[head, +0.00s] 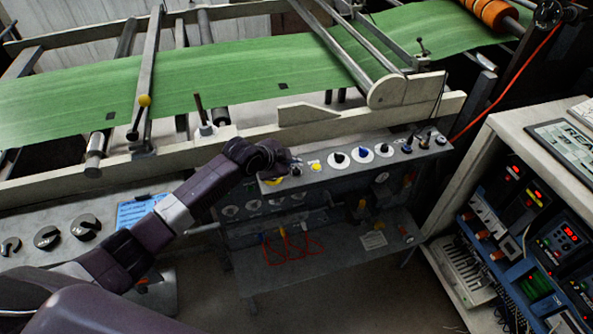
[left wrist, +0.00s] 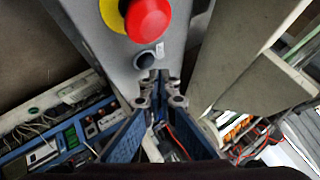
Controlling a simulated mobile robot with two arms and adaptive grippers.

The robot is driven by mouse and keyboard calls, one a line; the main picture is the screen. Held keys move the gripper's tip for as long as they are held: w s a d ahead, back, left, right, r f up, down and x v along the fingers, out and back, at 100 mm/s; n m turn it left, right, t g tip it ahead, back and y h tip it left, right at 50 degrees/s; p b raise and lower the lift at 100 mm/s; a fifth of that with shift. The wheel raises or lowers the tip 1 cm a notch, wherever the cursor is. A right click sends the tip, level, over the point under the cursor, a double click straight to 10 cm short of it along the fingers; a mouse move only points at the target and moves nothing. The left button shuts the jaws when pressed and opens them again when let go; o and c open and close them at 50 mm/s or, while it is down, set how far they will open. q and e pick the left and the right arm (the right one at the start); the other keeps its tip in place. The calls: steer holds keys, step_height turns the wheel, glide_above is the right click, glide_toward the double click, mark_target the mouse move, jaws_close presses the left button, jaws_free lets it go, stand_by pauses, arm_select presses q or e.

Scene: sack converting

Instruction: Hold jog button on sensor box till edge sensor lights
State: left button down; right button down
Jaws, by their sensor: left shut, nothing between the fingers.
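The grey control box (head: 340,172) stands below the green web, with a row of knobs and buttons on its top. My left gripper (head: 292,160) is over its left end, shut and empty. In the left wrist view, a red mushroom button (left wrist: 148,18) on a yellow ring and a small black button (left wrist: 145,61) sit on a grey face. My left fingertips (left wrist: 161,78) are close together just below and right of the black button; I cannot tell whether they touch the face. No jog label is readable, and I cannot identify a lit edge sensor. My right gripper is not in view.
The green web (head: 220,75) runs across the machine behind a pale rail (head: 330,128). A left console (head: 62,245) has black knobs. A cabinet (head: 465,165) with lit electronic modules (head: 560,236) stands at right. Red cables hang below the control box.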

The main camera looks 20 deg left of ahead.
mark_target(295, 172)
arm_select(q)
steer(key=shift+f, duration=0.15)
steer(key=shift+f, duration=0.3)
steer(key=shift+s+f+b, duration=0.1)
steer(key=shift+f+b, duration=0.2)
steer(key=shift+f, duration=0.2)
stand_by(1.9)
steer(key=shift+r+p, duration=0.9)
steer(key=shift+r, duration=0.05)
step_height(295, 172, up, 5)
steer(key=p, duration=0.5)
